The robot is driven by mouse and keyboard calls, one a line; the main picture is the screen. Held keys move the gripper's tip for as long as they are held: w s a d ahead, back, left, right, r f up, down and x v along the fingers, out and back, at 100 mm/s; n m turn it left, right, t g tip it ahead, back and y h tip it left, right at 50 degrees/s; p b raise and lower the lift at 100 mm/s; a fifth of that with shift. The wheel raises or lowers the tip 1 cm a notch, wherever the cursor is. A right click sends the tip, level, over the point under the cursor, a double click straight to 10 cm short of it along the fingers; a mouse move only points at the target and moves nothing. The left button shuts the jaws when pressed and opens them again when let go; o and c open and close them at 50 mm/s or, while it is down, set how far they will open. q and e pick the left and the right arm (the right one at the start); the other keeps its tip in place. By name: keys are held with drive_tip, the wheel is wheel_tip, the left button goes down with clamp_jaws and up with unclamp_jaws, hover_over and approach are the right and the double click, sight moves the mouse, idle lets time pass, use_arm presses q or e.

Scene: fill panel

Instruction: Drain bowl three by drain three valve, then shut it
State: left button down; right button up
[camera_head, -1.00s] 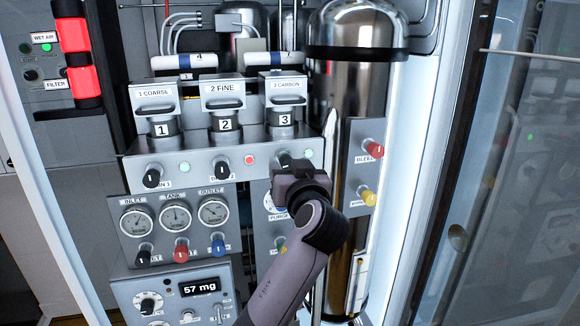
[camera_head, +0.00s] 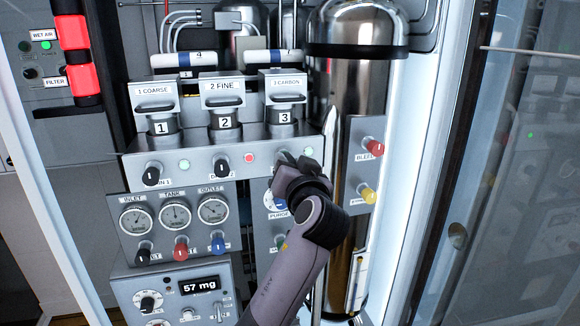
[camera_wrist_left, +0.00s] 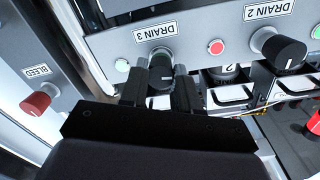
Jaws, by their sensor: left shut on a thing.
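Bowl three (camera_head: 285,117) hangs under the "3 CARBON" head at the right end of the filter row and carries a "3" label. Its drain three valve is a black knob (camera_wrist_left: 161,72) below the DRAIN 3 label (camera_wrist_left: 156,32) in the left wrist view. My left gripper (camera_head: 290,166) reaches it from below right. Its two fingers (camera_wrist_left: 160,90) stand on either side of the knob, shut on it. In the head view my gripper hides most of the knob. A lamp beside this valve glows green (camera_head: 308,151). Any liquid level in the bowl cannot be made out.
The drain 2 knob (camera_head: 222,166) sits to the left with a red lamp (camera_head: 249,158) between. Gauges (camera_head: 175,215) and small valves lie below. A steel cylinder (camera_head: 345,90) and the red bleed knob (camera_head: 373,149) are close on the right.

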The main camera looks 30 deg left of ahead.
use_arm(q)
drive_tip(key=shift+r+m+g, duration=0.15)
drive_tip(key=shift+m+g, duration=0.25)
drive_tip(key=shift+m, duration=7.3)
drive_tip(key=c, duration=0.8)
unclamp_jaws()
drive_tip(key=b+v, duration=0.1)
drive_tip(key=v, duration=0.6)
drive_tip(key=shift+d, duration=0.1)
